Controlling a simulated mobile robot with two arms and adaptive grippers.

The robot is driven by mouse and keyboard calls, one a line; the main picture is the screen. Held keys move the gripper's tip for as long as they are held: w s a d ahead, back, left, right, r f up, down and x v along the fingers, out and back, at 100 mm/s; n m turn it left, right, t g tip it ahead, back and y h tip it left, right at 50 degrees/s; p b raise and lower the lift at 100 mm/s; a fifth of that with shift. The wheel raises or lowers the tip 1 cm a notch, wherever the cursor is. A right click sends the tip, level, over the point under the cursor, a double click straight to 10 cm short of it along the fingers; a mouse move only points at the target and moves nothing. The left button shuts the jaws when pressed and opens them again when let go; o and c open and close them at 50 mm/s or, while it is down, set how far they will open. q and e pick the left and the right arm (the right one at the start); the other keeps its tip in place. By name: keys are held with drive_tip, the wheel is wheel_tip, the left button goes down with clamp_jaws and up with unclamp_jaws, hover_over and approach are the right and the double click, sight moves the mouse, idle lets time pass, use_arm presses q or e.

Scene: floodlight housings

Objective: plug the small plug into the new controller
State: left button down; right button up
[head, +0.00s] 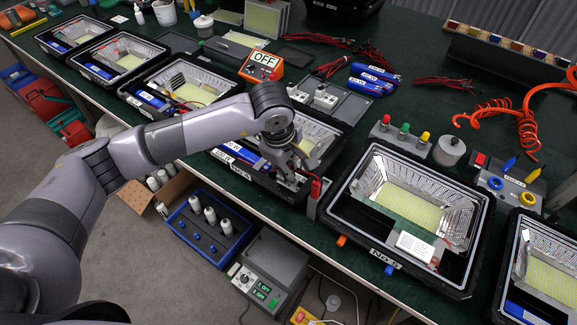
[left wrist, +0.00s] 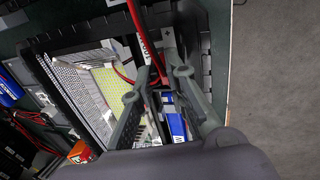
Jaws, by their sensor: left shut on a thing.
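My left gripper (head: 291,180) reaches down over the front right corner of an open floodlight housing (head: 335,140). Its fingers, also in the left wrist view (left wrist: 165,76), are closed on a small red piece at the end of a red lead (left wrist: 131,20). I take this piece for the small plug (left wrist: 157,79); it is mostly hidden by the fingers. A blue block with a white label (left wrist: 177,126) lies in the housing just below the fingers. I cannot tell for certain which part is the new controller, or whether the plug touches it. My right gripper is not in view.
A housing with a white box (head: 415,246) inside stands to the right. A red-topped grey holder (head: 315,192) stands close beside the gripper at the bench's front edge.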

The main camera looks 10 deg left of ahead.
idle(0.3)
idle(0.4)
use_arm(q)
drive_tip(key=shift+b, duration=0.3)
idle(0.3)
drive_tip(key=shift+b, duration=0.4)
drive_tip(key=shift+b+x, duration=0.9)
drive_tip(key=shift+b, duration=0.1)
drive_tip(key=c, duration=1.5)
unclamp_jaws()
